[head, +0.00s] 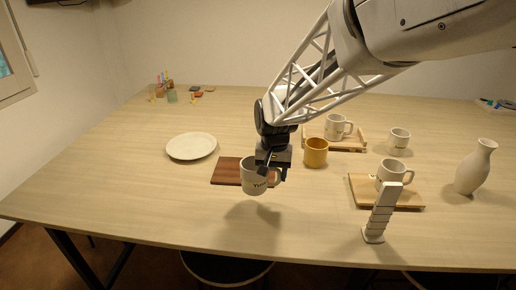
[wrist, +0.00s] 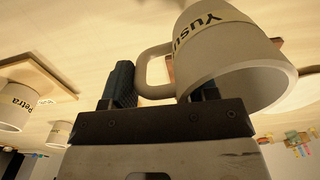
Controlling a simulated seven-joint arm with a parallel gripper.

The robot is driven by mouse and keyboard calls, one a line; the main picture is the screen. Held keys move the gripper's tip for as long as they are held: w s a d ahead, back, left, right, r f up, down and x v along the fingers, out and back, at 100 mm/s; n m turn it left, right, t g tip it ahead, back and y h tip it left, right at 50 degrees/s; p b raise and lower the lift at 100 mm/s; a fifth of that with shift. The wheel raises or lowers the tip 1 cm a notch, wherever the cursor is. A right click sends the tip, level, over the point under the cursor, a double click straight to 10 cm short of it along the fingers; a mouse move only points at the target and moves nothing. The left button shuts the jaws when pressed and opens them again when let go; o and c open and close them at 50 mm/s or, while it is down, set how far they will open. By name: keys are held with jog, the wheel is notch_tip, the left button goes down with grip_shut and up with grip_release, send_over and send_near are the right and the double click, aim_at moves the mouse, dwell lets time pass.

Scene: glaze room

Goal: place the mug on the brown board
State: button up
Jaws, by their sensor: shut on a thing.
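A pale grey mug (head: 254,178) with dark lettering hangs from my gripper (head: 270,173) in the head view. In the wrist view the lettering on the mug (wrist: 215,50) begins "Yusu". My gripper (wrist: 160,88) is shut on the mug at its handle, which shows between the fingers. The dark brown board (head: 226,171) lies flat on the table behind the mug, which hides part of it. A shadow on the table in front shows the mug is raised. A sliver of the board seems to show beside the mug in the wrist view.
A white plate (head: 191,146) lies left of the board. A yellow mug (head: 315,153) stands close on the right. Lighter wooden boards (head: 404,203) carry other pale mugs. A stacked grey post (head: 381,215) and a vase (head: 475,168) stand at the right. The front left table is clear.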

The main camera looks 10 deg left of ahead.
jog(key=w+a, duration=0.2)
jog(key=w, duration=0.5)
jog(key=w+a+f, duration=0.1)
jog(key=w+a, duration=0.2)
jog(key=w, duration=0.5)
jog(key=shift+a+f, duration=0.2)
jog(key=shift+a, duration=0.1)
jog(key=shift+f, duration=1.75)
jog(key=shift+f, duration=0.1)
jog(key=o, duration=1.2)
notch_tip(320, 180, up, 12)
